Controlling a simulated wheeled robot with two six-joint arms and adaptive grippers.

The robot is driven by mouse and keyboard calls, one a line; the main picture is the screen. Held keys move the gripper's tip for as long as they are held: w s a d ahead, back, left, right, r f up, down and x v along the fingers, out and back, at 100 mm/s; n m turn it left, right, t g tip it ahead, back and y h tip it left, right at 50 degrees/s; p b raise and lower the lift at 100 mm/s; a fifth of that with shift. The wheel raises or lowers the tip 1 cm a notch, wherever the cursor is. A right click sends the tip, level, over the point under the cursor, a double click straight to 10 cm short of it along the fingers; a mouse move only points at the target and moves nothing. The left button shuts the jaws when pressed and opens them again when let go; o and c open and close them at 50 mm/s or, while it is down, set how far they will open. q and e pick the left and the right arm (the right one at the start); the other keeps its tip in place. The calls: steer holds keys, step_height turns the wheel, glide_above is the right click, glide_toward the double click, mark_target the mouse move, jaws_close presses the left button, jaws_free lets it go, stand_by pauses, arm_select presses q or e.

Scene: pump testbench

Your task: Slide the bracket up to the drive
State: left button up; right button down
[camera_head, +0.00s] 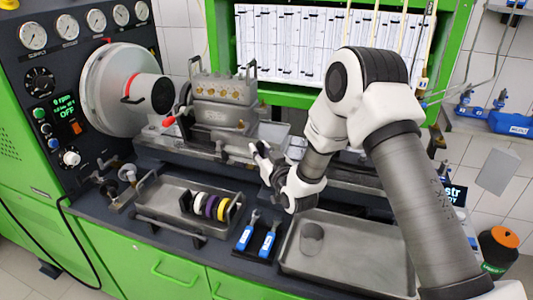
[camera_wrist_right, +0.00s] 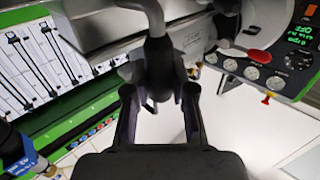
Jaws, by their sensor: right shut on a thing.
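The bracket (camera_head: 222,103) is a grey metal block with a row of brass fittings. It stands upright on the bench rail, just right of the drive (camera_head: 120,88). The drive is a large pale disc with a dark round end facing the bracket; in this view only a narrow space shows between them. My right gripper (camera_head: 258,151) is at the right side of the bracket's base. My left gripper is not in view.
A red-tipped lever (camera_head: 169,120) sticks out at the left of the bracket. The gauge panel (camera_head: 70,60) stands at the left.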

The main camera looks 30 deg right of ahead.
steer(key=w+a+b, duration=0.2)
steer(key=w+a, duration=0.4)
steer(key=w, duration=0.1)
steer(key=shift+a+b, duration=0.2)
steer(key=shift+b, duration=0.15)
steer(key=c, duration=1.2)
jaws_free()
steer(key=shift+f, duration=0.1)
steer(key=shift+o, duration=1.3)
steer(key=shift+w+f, duration=0.1)
steer(key=s, duration=1.2)
steer(key=shift+a, duration=0.15)
